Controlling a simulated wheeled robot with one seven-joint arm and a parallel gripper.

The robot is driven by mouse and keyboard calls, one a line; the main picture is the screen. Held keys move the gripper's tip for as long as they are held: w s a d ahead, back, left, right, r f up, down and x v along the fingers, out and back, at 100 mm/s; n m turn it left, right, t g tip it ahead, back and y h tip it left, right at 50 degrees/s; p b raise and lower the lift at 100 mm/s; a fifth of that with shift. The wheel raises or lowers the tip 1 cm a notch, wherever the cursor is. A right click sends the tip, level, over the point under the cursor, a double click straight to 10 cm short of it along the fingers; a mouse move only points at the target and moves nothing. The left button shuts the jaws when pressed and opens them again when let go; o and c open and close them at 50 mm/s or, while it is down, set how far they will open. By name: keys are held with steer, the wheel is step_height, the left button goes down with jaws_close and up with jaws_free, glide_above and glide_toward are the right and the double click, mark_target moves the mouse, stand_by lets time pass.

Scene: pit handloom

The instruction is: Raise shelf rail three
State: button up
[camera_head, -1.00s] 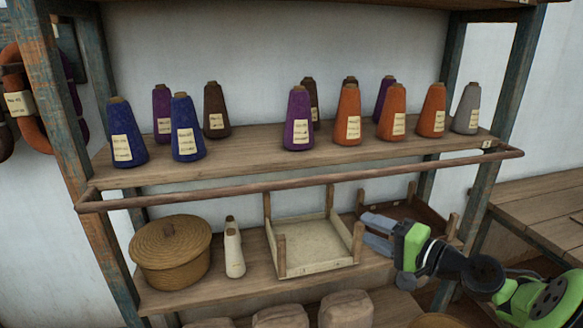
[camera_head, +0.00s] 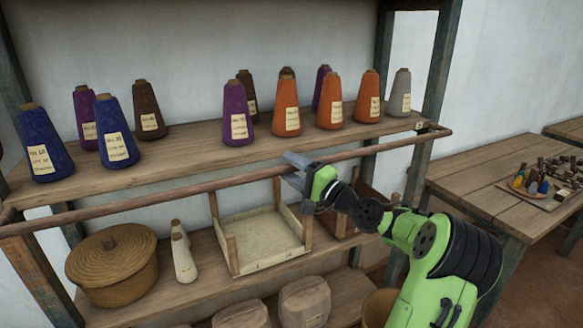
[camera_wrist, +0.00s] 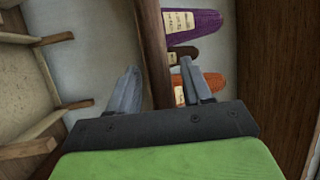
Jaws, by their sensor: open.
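The shelf rail (camera_head: 230,182) is a long brown wooden bar along the front of the shelf that holds the yarn cones. It sits a little below the level of that shelf's board (camera_head: 190,149). My gripper (camera_head: 293,172) is at the rail, right of its middle. In the wrist view the rail (camera_wrist: 152,55) passes between the two spread fingers of my gripper (camera_wrist: 160,88), apparently without being clamped. Whether either finger touches it I cannot tell. In the head view my fingers hide a short part of the rail.
Several yarn cones (camera_head: 238,110) stand behind the rail. Below are a lidded basket (camera_head: 112,268), pale cones (camera_head: 183,258), an open wooden crate (camera_head: 262,238) and sacks (camera_head: 304,300). A table (camera_head: 480,190) with small items stands right. A post (camera_head: 436,75) rises near the rail's right end.

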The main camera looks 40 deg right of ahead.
steer(key=shift+w, duration=0.2)
jaws_close()
stand_by(0.3)
